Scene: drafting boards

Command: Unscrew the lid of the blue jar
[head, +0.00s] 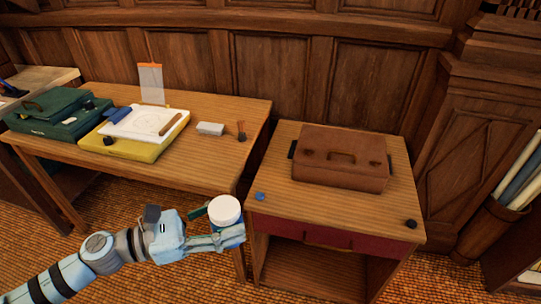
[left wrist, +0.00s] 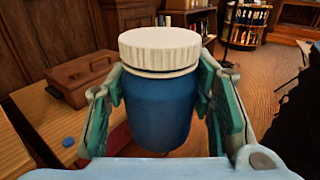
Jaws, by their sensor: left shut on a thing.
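The blue jar (left wrist: 160,108) has a white ribbed lid (left wrist: 160,48) seated on its top. My left gripper (left wrist: 160,95) is shut on the jar's body, with one finger on each side below the lid. In the head view, the white lid (head: 224,209) faces up and my left gripper (head: 228,234) holds the jar upright in the air, in front of the gap between the two tables. Most of the jar's body is hidden by the fingers in the head view. My right gripper is not in view.
A small table (head: 340,222) at the right bears a brown case (head: 340,170), a blue disc (head: 260,196) and a black knob-like thing (head: 410,223). The left table (head: 200,165) holds a green case (head: 60,112), a yellow box (head: 125,149) and small tools.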

